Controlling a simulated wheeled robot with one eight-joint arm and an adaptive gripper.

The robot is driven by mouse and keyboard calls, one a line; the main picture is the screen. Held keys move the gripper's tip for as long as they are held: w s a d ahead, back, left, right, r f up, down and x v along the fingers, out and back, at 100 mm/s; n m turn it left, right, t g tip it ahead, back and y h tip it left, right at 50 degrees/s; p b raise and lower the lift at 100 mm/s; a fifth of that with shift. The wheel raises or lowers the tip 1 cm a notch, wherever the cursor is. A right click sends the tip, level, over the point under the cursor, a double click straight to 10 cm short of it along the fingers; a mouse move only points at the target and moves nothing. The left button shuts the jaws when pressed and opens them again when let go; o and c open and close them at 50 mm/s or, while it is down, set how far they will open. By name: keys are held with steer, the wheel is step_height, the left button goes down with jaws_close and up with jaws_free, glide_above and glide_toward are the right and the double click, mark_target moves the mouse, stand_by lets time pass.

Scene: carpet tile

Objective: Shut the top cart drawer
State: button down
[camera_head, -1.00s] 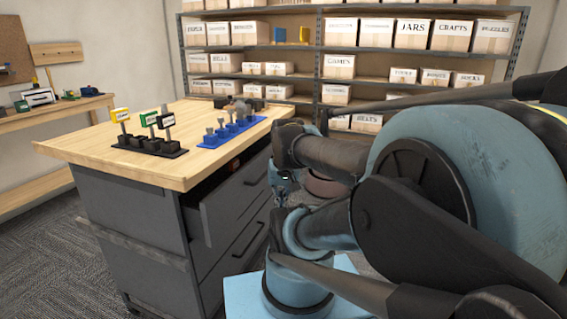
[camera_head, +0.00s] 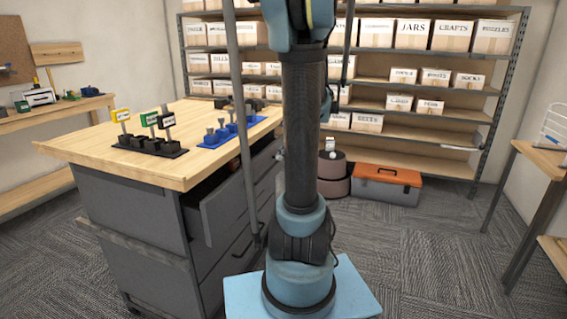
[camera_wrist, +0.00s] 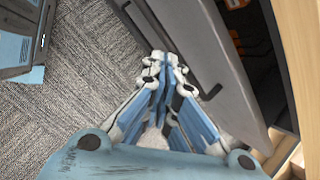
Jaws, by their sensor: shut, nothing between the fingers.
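The grey cart (camera_head: 135,215) has a thick wooden top. Its top drawer (camera_head: 228,207) stands partly pulled out, with a dark gap above its front. In the wrist view the drawer front (camera_wrist: 205,50) runs diagonally, and its dark interior (camera_wrist: 258,65) holds some orange items. A dark bar handle (camera_wrist: 211,92) on the front passes near my fingers. My gripper (camera_wrist: 162,62) is shut and empty, outside the drawer by its front face. I cannot tell whether it touches the front or handle. In the head view my arm mostly hides the gripper.
Black and blue holders (camera_head: 150,145) with small signs and parts stand on the cart top. A shelf rack (camera_head: 400,100) of labelled boxes lines the back. An orange toolbox (camera_head: 387,184) and a round brown stool-like object (camera_head: 333,177) stand on the floor. Carpet at right is clear.

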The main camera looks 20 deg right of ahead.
steer(key=w+d+f+m+t+y, duration=0.2)
steer(key=w+d+f+m, duration=0.1)
steer(key=w+d+m, duration=0.9)
steer(key=w+a+f+n, duration=0.3)
steer(key=w+a+f, duration=0.2)
steer(key=a+f, duration=0.2)
steer(key=shift+a, duration=0.2)
steer(key=shift+w, duration=0.1)
